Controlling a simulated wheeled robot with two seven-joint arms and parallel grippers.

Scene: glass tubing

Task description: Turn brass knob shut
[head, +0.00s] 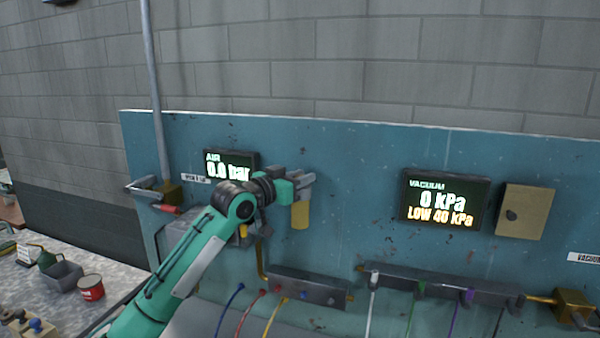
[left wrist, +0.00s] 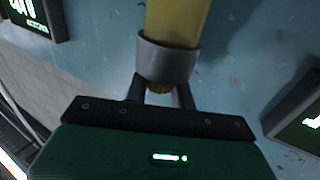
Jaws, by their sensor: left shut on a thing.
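The brass knob (left wrist: 158,87) is a small ribbed piece at the end of a grey collar, below a yellow cylinder (left wrist: 178,20) in the left wrist view. My left gripper (left wrist: 159,92) is shut on the knob, with one dark finger on each side. In the head view my left gripper (head: 298,181) is at the teal panel, just above the yellow cylinder (head: 300,215). The knob is hidden there. My right gripper is out of view.
The air display (head: 230,165) reads 0.0 bar, left of the gripper. The vacuum display (head: 444,204) reads 0 kPa, LOW 40 kPa. A beige box (head: 525,211) is right of it. Manifolds (head: 310,291) with coloured hoses lie below. A red tin (head: 91,288) stands on the left bench.

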